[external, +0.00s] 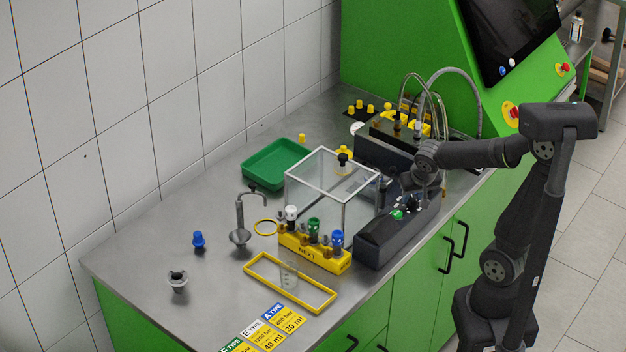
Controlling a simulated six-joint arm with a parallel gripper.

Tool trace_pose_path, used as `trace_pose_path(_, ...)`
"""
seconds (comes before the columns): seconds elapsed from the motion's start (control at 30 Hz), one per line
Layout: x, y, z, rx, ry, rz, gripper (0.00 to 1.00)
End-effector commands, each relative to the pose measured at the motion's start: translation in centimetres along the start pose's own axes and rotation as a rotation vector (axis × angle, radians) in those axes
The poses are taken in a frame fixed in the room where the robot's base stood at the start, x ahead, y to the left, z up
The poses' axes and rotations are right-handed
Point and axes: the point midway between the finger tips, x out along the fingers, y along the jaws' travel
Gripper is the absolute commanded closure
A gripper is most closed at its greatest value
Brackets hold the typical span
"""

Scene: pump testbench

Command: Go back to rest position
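My gripper (408,207) is at the end of my dark arm, above the right part of the bench. It hangs over the black box (385,237) that has a green button on its top. The gripper is small and dark against the box, so its fingers are hard to make out. I cannot tell whether it is open or shut, or whether it touches the box. My arm reaches in from the right, with its elbow raised.
A clear box (335,172) with a pale frame stands left of my gripper. A yellow rack (315,253) holds capped parts in front. A green tray (262,182) is behind. Hoses (462,72) arch near the green cabinet (400,40). The left bench top is mostly free.

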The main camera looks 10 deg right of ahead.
Motion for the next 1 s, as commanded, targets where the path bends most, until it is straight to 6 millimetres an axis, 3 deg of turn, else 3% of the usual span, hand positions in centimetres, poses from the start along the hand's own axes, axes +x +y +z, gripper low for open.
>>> trace_pose_path(1.0, 0.01, 0.46, -0.1, -0.435, 0.0, -0.181, 0.66)
